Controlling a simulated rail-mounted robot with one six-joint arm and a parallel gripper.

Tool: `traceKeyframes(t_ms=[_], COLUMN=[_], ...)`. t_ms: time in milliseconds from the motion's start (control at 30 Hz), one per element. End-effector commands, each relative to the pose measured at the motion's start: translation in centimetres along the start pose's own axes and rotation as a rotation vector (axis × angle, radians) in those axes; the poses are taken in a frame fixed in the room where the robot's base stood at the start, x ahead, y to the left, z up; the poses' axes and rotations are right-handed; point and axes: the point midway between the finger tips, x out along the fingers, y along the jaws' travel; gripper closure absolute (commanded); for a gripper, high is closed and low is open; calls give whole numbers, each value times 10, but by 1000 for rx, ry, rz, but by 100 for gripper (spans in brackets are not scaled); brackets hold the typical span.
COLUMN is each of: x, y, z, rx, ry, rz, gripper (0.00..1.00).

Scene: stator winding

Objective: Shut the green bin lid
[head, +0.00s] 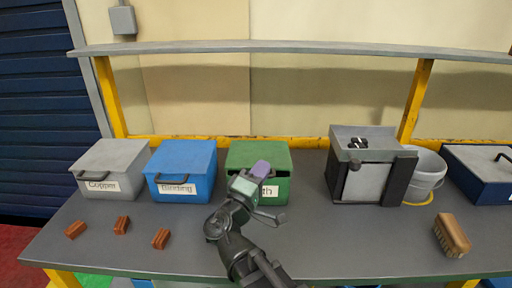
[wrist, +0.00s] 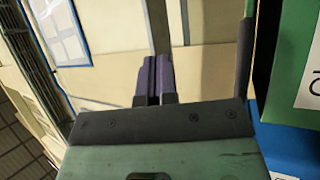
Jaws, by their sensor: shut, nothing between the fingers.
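The green bin (head: 282,190) stands on the bench in the head view, right of the blue bin. A green surface with part of a white label (wrist: 307,80) shows at the right edge.
The blue bin (head: 180,168) and grey bin (head: 112,165) stand left. Several copper-brown blocks (head: 121,225) lie in front of them. A grey machine (head: 365,180), white bucket (head: 424,175), navy box (head: 482,180) and brush (head: 452,235) are right. A shelf (head: 300,47) runs above.

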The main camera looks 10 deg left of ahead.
Motion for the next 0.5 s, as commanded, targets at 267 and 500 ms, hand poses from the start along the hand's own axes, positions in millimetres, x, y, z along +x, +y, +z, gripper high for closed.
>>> traceKeyframes(t_ms=[267,500], x=[130,158], y=[95,113], z=[15,8], rx=[157,433], ry=[-368,-834], rz=[-380,-981], gripper=[100,100])
